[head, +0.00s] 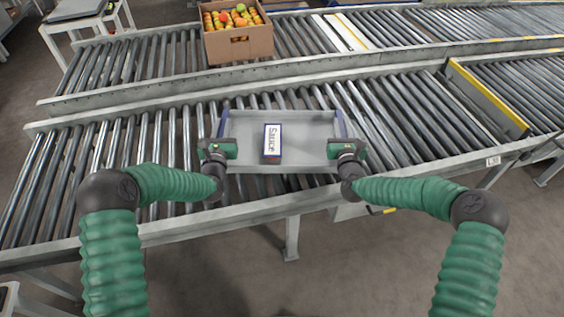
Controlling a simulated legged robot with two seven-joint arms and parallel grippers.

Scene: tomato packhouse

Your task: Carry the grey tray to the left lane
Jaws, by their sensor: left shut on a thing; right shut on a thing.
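The grey tray (312,128) is over the near roller lane, in the middle of the head view. A small box labelled "Sauce" (272,142) is in the tray, left of its centre. My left gripper (222,147) is shut on the tray's left side. My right gripper (345,148) is shut on the tray's right side. I cannot tell whether the tray rests on the rollers or is held just above them.
A cardboard box (240,46) of tomatoes stands on the far roller lane (130,62). Near-lane rollers (100,165) are bare on both sides of the tray. A yellow-edged divider (487,97) crosses the lane at right. A white table (88,22) stands at back left.

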